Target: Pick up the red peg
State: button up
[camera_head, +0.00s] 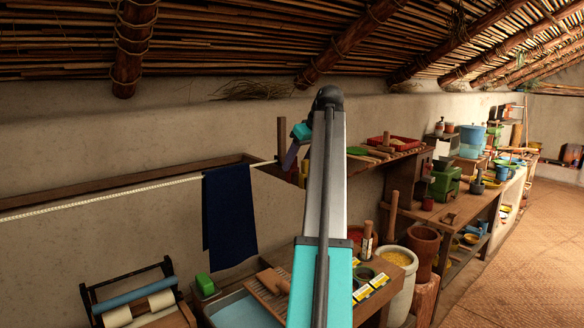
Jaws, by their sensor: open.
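I cannot make out a red peg for certain in the head view. Small reddish shapes (302,176) show by the near end of the wall shelf, partly behind my arm, too small to name. A brown upright piece (281,138) stands just left of them. My arm rises through the middle of the view and hides part of the shelf and the bench below. A teal and a purple piece show just left of its top; I cannot tell whether they belong to my arm. My gripper's fingers do not show.
A red tray (403,141) sits on the wall shelf. A dark blue cloth (230,215) hangs from a cord at left. Below are a wooden washboard (270,295), a green block (204,284) and a pot of yellow grain (397,258). Benches with vessels line the right wall. The matted floor (535,240) is clear.

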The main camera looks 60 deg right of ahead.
aim_at(295, 168)
jog(key=shift+w+f, duration=0.1)
jog(key=shift+f, duration=0.15)
jog(key=shift+p+x, duration=1.1)
jog(key=shift+x, duration=1.45)
jog(key=shift+d, duration=0.15)
jog(key=shift+r, duration=0.1)
jog(key=shift+c, duration=0.4)
jog(key=c, duration=1)
